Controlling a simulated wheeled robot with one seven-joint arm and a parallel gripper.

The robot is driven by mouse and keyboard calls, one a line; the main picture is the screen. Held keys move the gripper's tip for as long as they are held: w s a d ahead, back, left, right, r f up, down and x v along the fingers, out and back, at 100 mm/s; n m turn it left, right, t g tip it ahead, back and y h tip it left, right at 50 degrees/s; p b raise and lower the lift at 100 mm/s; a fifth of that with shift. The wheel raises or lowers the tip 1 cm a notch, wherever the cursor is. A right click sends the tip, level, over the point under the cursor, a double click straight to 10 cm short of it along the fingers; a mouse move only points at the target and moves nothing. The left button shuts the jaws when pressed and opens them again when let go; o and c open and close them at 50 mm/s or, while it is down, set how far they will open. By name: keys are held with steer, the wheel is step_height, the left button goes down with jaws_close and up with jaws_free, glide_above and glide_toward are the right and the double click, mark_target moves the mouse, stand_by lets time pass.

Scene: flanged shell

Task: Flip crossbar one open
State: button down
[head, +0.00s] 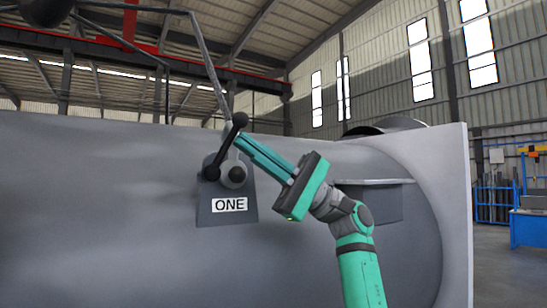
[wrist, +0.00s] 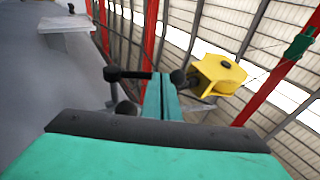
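Crossbar one is a dark bar with a round knob at each end (head: 226,146). In the head view it slants from upper right to lower left above the grey bracket (head: 229,212) labelled ONE. A round grey boss (head: 237,174) sits beside its lower end. In the wrist view the crossbar (wrist: 134,75) lies across the picture at my fingertips. My gripper (head: 240,138) reaches in from the right, its tips at the bar's upper part; they also show in the wrist view (wrist: 161,78). The fingers look together, with the bar crossing at their tips. Whether they touch it is unclear.
The bracket is on a large grey cylindrical shell (head: 100,200) with a square flange (head: 455,200) at right. A grey ledge (head: 375,200) juts out behind my arm. A thin bent rod (head: 208,60) rises above the crossbar. A yellow hoist block (wrist: 218,75) shows in the wrist view.

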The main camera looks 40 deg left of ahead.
mark_target(241, 124)
steer(key=shift+s+a+r, duration=0.2)
steer(key=shift+s+r, duration=0.6)
steer(key=shift+r, duration=0.15)
steer(key=shift+x, duration=1)
steer(key=shift+s+d+r, duration=0.1)
steer(key=shift+s+d, duration=0.05)
steer(key=shift+s, duration=0.05)
steer(key=shift+w+d, duration=0.25)
steer(key=shift+w, duration=0.35)
steer(key=w+d, duration=0.6)
steer(key=w, duration=0.5)
steer(key=shift+w, duration=0.3)
